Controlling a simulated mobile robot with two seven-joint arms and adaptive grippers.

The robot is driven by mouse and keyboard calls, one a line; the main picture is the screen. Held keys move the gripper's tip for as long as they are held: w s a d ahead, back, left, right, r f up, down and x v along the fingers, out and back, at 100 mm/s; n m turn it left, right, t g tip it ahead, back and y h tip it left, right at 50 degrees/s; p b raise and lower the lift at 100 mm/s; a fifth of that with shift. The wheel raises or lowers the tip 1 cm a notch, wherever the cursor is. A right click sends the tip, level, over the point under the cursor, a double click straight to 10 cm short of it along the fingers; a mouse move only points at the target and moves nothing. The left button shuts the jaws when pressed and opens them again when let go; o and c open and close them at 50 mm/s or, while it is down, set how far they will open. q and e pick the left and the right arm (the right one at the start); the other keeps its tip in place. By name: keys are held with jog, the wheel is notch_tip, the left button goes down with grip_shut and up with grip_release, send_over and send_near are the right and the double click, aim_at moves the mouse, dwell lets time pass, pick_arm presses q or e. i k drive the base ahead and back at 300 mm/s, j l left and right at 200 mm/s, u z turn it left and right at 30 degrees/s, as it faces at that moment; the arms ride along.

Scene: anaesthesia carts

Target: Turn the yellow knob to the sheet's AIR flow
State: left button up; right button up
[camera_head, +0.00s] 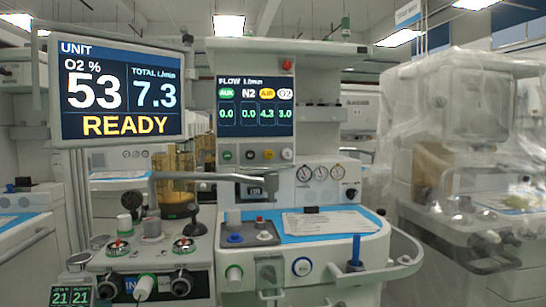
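The yellow knob (268,154) sits in a row of small knobs below the flow screen (256,106) on the central cart. The flow screen reads AUX 0.0, N2 0.0, AIR 4.3 and O2 3.0, with AIR marked in yellow. The large monitor (122,90) at left reads O2 53 %, total 7.3 L/min and READY. The printed sheet (330,223) lies on the cart's blue work surface, with a dark clip at its top edge. Its writing is too small to read. Neither of my grippers shows.
A grey jointed bar (205,176) crosses in front of the cart below the knob row. Gauges (321,172) are right of the knobs. A blue upright post (356,249) stands at the front right. A plastic-covered cart (460,150) is at right.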

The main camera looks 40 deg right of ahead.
aim_at(268, 155)
jog(key=j+z, duration=0.1)
jog(key=z, duration=0.25)
jog(key=i+j+z, duration=0.1)
jog(key=z, duration=0.3)
jog(key=j+z, duration=0.1)
jog(key=z, duration=0.25)
